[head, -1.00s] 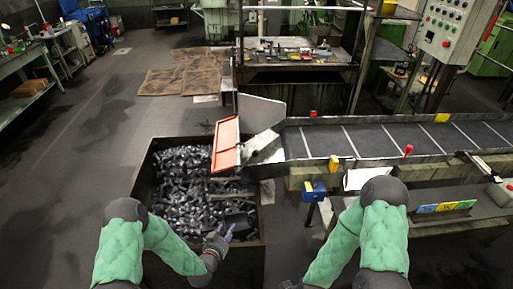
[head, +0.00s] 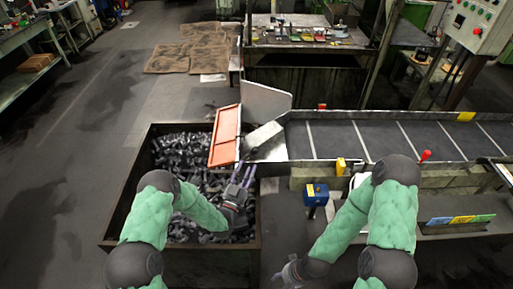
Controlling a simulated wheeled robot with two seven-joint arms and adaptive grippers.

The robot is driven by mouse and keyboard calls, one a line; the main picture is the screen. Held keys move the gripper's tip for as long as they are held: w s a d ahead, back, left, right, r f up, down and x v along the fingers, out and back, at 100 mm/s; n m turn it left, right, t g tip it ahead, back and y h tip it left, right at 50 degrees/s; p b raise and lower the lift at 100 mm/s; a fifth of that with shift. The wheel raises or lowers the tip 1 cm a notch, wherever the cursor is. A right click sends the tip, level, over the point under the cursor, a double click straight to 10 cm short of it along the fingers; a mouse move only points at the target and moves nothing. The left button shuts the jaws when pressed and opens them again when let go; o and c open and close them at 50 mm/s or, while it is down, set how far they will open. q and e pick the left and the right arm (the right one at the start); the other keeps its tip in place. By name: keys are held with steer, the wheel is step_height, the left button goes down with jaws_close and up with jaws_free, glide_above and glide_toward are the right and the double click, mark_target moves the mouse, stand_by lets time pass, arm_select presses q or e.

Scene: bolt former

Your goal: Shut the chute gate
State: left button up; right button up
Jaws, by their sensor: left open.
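The dark bin (head: 118,213) full of metal parts stands under the gate. The conveyor (head: 385,139) runs right from the chute, with a red knob (head: 425,155) and a blue box (head: 315,194) on its near side. Open floor lies to the left.

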mark_target(255, 150)
arm_select(q)
steer(key=x, duration=0.9)
steer(key=shift+w+p, duration=0.1)
steer(key=shift+p, duration=0.25)
jaws_close()
